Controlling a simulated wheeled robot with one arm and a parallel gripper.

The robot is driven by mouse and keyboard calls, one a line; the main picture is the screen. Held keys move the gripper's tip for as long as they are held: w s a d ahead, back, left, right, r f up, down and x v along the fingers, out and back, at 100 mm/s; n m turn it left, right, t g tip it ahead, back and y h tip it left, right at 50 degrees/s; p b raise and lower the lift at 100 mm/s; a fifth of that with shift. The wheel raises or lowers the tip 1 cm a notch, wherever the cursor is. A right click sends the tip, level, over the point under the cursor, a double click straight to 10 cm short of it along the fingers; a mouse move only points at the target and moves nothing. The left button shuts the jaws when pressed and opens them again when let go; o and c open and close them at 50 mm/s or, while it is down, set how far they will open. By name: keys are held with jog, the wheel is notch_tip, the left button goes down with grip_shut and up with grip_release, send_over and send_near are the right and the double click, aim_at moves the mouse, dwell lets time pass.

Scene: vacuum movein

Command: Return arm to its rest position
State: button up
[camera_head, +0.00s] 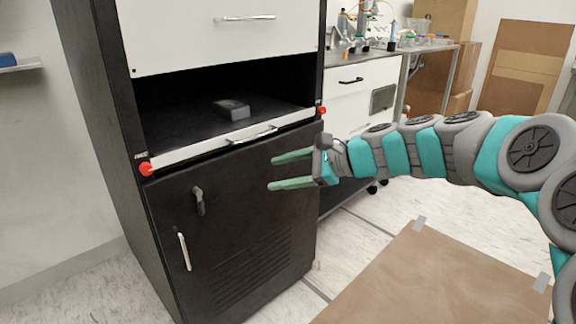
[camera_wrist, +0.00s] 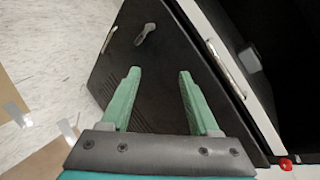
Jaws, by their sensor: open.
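My gripper (camera_head: 272,173) is open and empty, with two green fingers pointing left in the head view. It is held in front of the black cabinet (camera_head: 240,215), just below the white-edged shelf opening. My teal and grey arm stretches in from the right side. In the wrist view, my gripper (camera_wrist: 155,80) shows its fingers apart, with the cabinet's dark lower door (camera_wrist: 165,55) beyond and between them. I cannot tell the exact gap between fingertips and door.
A grey block (camera_head: 231,109) lies in the open compartment, whose white front edge (camera_head: 230,141) carries a metal handle. Red knobs (camera_head: 145,169) sit at its ends. A lab bench (camera_head: 360,90) with glassware stands behind. A brown floor sheet (camera_head: 430,285) lies at right.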

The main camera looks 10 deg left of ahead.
jog(key=s+d+f+n+g+h, duration=0.1)
jog(key=s+d+f+n+h, duration=0.25)
jog(key=s, duration=0.45)
jog(key=s+d+f+n+g+h, duration=0.25)
jog(key=s+f, duration=0.25)
jog(key=s, duration=0.3)
jog(key=s+d+f+n+h, duration=0.3)
jog(key=s+d+f, duration=0.1)
jog(key=s+d, duration=0.5)
jog(key=s+d+f+n+g+h, duration=0.1)
jog(key=s+d+f+n+h, duration=0.3)
jog(key=s+d, duration=0.6)
jog(key=shift+s+d+f, duration=0.2)
jog(key=shift+d+f, duration=0.45)
jog(key=shift+f, duration=0.15)
